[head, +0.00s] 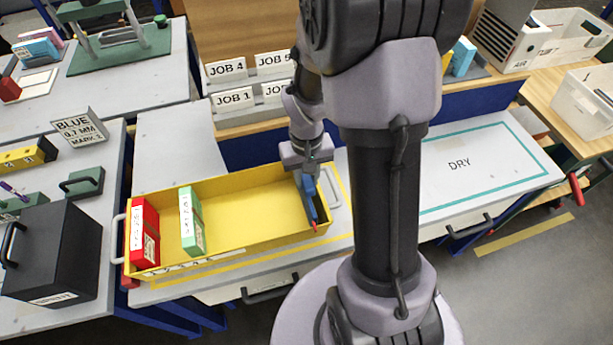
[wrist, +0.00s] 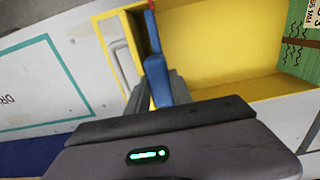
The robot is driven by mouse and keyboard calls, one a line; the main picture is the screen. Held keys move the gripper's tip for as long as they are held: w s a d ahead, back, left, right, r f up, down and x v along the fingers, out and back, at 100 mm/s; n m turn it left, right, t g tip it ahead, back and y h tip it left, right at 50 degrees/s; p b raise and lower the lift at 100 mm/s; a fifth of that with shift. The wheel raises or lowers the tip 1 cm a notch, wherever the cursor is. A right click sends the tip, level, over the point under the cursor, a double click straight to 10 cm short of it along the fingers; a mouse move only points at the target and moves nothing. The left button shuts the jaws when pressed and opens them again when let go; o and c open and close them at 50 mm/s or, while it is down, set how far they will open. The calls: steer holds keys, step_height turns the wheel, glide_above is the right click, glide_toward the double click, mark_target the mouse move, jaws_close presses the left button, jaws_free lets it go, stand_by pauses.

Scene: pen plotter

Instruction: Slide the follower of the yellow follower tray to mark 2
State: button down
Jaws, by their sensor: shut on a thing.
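The yellow follower tray (head: 250,237) lies on the grey bench in the head view. Its blue follower (head: 308,199) stands near the tray's right end, with a small red tip at its front. My gripper (head: 308,178) reaches down from above and is shut on the follower. In the wrist view, the fingers of my gripper (wrist: 158,92) sit either side of the blue follower (wrist: 156,78), close to the tray's end wall. A red box (head: 144,232) and a green box (head: 192,220) stand in the tray's left part. The mark numbers cannot be read.
The tray floor between the green box and the follower is bare. A card (head: 80,130) reads BLUE, 0.7 MM, MARK 2. A black box (head: 55,250) stands left of the tray. A DRY area (head: 480,165) lies right. Job-labelled racks (head: 233,98) stand behind.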

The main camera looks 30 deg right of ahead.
steer(key=shift+w+a, duration=0.1)
steer(key=w+a, duration=0.3)
steer(key=a, duration=0.7)
steer(key=w+a, duration=0.3)
steer(key=a, duration=0.8)
steer(key=shift+a, duration=0.15)
steer(key=c, duration=1.1)
jaws_free()
step_height(320, 180, up, 18)
steer(key=p, duration=0.6)
steer(key=shift+f, duration=0.25)
